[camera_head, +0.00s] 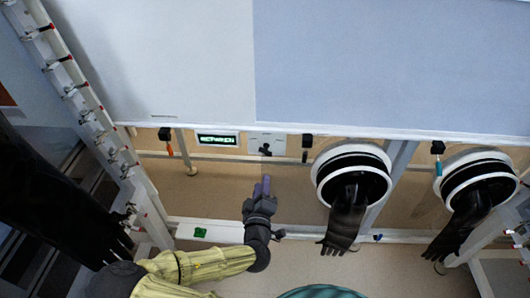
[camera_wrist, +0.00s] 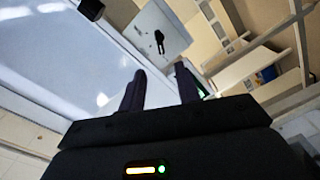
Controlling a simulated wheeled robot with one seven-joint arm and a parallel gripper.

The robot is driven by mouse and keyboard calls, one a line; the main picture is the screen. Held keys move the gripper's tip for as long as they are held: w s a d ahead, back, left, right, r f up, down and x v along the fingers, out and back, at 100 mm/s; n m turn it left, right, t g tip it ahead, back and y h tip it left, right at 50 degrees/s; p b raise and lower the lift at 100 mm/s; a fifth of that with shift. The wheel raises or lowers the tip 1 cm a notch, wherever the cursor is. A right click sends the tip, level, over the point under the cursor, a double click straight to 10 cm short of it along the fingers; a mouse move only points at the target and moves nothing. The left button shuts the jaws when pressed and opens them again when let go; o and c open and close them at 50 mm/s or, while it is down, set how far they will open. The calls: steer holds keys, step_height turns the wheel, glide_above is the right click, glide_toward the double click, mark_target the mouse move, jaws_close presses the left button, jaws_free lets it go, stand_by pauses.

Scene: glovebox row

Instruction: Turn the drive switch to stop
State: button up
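The drive switch is a black knob (camera_head: 265,149) on a white plate (camera_head: 280,139), set under the front edge of the large pale panel. In the wrist view the knob (camera_wrist: 159,42) sits on its plate (camera_wrist: 172,22) ahead of my fingertips. I cannot read any position marks on the plate. My gripper (camera_head: 262,186) is below the switch in the head view, pointing up at it and apart from it. In the wrist view my gripper (camera_wrist: 161,75) has its two dark fingers apart, with nothing between them.
A small display (camera_head: 217,139) with green characters is left of the switch. Two round white glove ports (camera_head: 352,150) (camera_head: 480,160) with hanging black gloves are at the right. Another black glove (camera_head: 60,200) hangs at the left. A small green object (camera_head: 200,232) lies on the white lower rail.

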mark_target(265, 154)
steer(key=w, duration=1.4)
steer(key=shift+w+d+p, duration=0.15)
steer(key=shift+d+p, duration=0.1)
steer(key=shift+p, duration=0.05)
jaws_close()
